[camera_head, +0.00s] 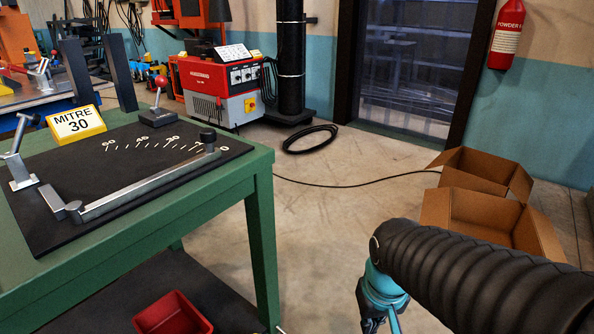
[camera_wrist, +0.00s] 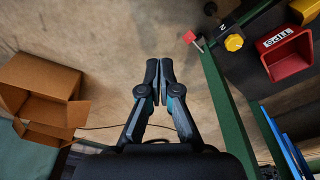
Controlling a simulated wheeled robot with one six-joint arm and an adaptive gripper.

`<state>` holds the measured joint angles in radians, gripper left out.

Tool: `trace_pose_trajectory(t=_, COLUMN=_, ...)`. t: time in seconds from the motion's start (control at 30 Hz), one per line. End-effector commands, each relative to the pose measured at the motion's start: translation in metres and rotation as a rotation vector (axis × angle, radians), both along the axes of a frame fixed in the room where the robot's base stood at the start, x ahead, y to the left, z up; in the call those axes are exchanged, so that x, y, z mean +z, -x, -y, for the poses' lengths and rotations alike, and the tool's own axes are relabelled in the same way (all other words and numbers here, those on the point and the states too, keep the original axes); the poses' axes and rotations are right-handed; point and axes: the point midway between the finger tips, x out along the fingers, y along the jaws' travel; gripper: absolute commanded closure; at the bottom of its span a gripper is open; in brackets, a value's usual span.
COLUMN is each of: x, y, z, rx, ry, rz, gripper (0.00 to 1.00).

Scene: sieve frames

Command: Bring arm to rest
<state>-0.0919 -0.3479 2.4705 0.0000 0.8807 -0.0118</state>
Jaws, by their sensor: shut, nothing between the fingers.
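My arm reaches in from the lower right of the head view in its black ribbed sleeve, ending in a teal wrist that points down over the floor beside the green bench. My gripper (camera_wrist: 160,68) shows in the wrist view with its two black fingertips together. Nothing is held between them. Bare concrete floor lies beyond the fingertips. In the head view the fingers are cut off by the bottom edge.
The green bench (camera_head: 259,160) with a mitre gauge (camera_head: 150,183) stands at left. A red bin (camera_head: 172,314) sits on its lower shelf. Open cardboard boxes (camera_head: 476,213) lie right, partly behind my arm. A cable (camera_head: 350,186) crosses the otherwise clear middle floor.

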Motion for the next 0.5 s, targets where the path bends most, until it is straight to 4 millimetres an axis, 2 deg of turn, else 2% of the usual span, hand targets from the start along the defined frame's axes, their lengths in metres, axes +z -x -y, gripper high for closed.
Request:
trace_pose_trajectory(t=0.03, x=0.016, y=0.005, z=0.003, rx=-0.023, ry=-0.005, rz=0.040, gripper=1.00)
trace_pose_trajectory(t=0.2, x=0.055, y=0.020, z=0.012, rx=-0.056, ry=-0.015, rz=0.169, gripper=1.00)
trace_pose_trajectory(t=0.4, x=0.091, y=0.033, z=0.020, rx=-0.084, ry=-0.021, rz=0.301, gripper=1.00)
trace_pose_trajectory(t=0.5, x=0.101, y=0.037, z=0.023, rx=-0.092, ry=-0.021, rz=0.338, gripper=1.00)
